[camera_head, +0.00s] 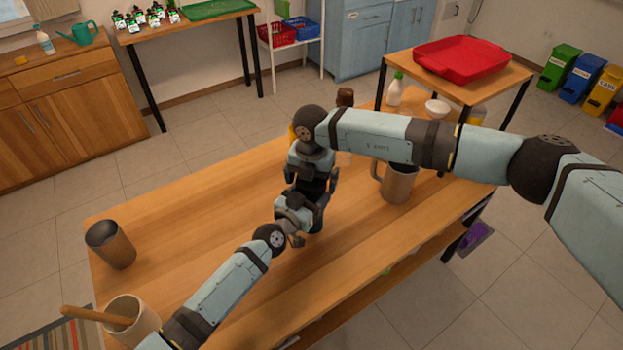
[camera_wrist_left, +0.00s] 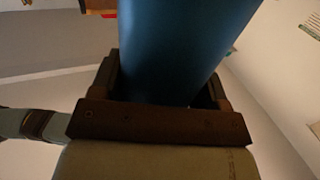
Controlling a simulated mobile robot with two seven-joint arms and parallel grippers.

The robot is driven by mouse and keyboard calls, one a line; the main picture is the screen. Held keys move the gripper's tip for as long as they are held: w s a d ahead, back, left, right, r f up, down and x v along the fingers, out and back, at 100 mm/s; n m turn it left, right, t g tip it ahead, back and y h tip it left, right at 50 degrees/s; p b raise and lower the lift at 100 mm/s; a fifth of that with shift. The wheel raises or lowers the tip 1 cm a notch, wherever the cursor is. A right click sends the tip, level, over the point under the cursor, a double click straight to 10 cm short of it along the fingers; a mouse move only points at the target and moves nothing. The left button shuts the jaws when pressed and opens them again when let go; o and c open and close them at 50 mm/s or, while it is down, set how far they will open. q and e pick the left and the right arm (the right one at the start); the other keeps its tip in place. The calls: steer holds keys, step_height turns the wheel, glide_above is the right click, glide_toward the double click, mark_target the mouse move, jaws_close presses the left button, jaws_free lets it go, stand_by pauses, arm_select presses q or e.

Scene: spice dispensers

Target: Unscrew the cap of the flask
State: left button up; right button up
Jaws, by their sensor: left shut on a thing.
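The flask is a dark blue cylinder that fills the middle of the left wrist view (camera_wrist_left: 180,50). In the head view only a small dark blue part of the flask (camera_head: 317,222) shows, low between my two grippers. My left gripper (camera_head: 298,224) is shut on the flask from the left, with one jaw on either side of it in the left wrist view. My right gripper (camera_head: 315,188) points down directly above the flask. Its fingertips and the flask's cap are hidden behind my arms, so I cannot tell whether it is open or touching the cap.
The wooden table (camera_head: 215,205) has free room left of the grippers. A grey-brown mug (camera_head: 398,185) stands to the right, under my right forearm. A dark cup (camera_head: 110,245) and a beige pot with a wooden stick (camera_head: 133,320) stand at the left. A brown bottle (camera_head: 345,97) stands behind.

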steer(key=shift+r, duration=0.1)
step_height(320, 180, up, 4)
steer(key=shift+r, duration=0.1)
steer(key=shift+c, duration=0.3)
step_height(320, 180, up, 3)
steer(key=m, duration=0.3)
steer(key=shift+r, duration=0.1)
step_height(320, 180, down, 8)
steer(key=shift+r, duration=0.15)
steer(key=c, duration=0.9)
steer(key=shift+n, duration=1.5)
